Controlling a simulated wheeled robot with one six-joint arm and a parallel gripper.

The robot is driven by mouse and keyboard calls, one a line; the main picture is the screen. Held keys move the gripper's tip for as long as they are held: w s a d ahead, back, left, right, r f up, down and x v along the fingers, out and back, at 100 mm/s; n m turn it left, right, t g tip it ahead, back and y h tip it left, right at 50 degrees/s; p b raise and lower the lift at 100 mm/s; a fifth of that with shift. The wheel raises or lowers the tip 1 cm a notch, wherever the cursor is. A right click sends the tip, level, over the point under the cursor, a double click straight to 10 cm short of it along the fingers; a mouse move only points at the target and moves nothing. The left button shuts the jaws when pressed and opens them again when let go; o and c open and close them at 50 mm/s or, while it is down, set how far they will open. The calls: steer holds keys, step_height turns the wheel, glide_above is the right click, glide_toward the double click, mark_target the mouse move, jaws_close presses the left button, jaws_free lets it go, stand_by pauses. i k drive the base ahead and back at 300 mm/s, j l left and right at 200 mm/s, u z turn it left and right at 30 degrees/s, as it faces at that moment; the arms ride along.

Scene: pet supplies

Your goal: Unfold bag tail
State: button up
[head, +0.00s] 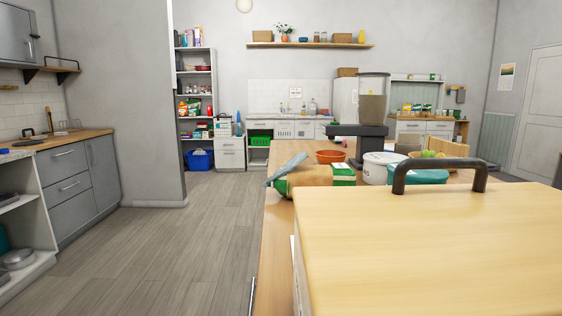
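A tan and green bag (312,176) lies on the long wooden counter (275,235), left of the white tub. A grey-blue flat piece (287,168) sits at its left end, slanting up to the right. I cannot tell whether this piece is the bag's tail or a separate clip. The bag's near side is partly hidden by the wooden top in front. My gripper is not in view.
A large wooden top (430,240) with a dark handle (440,165) fills the lower right. A terracotta bowl (331,157), white tub (378,174), teal container (420,177) and food dispenser (372,108) stand around the bag. Open floor (180,250) lies to the left.

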mark_target(290, 164)
steer(key=j, duration=1.8)
steer(key=i+j, duration=0.3)
steer(key=i+j+z, duration=0.1)
steer(key=i+j, duration=0.15)
steer(key=i, duration=0.25)
